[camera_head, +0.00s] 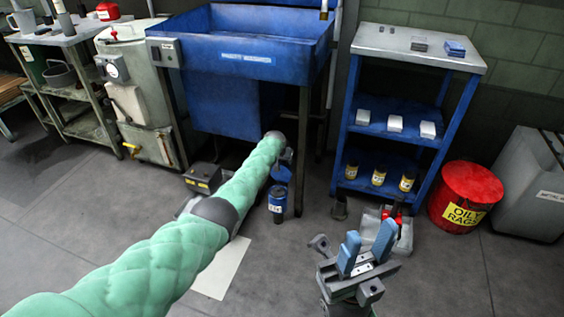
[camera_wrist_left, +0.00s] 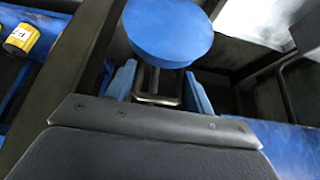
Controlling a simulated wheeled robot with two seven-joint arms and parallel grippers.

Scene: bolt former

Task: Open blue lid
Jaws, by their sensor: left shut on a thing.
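A round blue lid (camera_wrist_left: 168,32) fills the top middle of the left wrist view, with a metal stem and bracket below it. My left gripper (camera_wrist_left: 160,76) has one blue finger on each side of that metal part and is shut on it; the contact itself is partly hidden by the disc. In the head view my green-sleeved left arm reaches to the floor area in front of the blue sink, and its hand is mostly hidden behind the arm. My right gripper (camera_head: 369,238) is at the lower right, its two blue fingers apart and empty.
A blue shelf rack (camera_head: 420,50) and a red oily rags bin (camera_head: 466,196) stand to the right.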

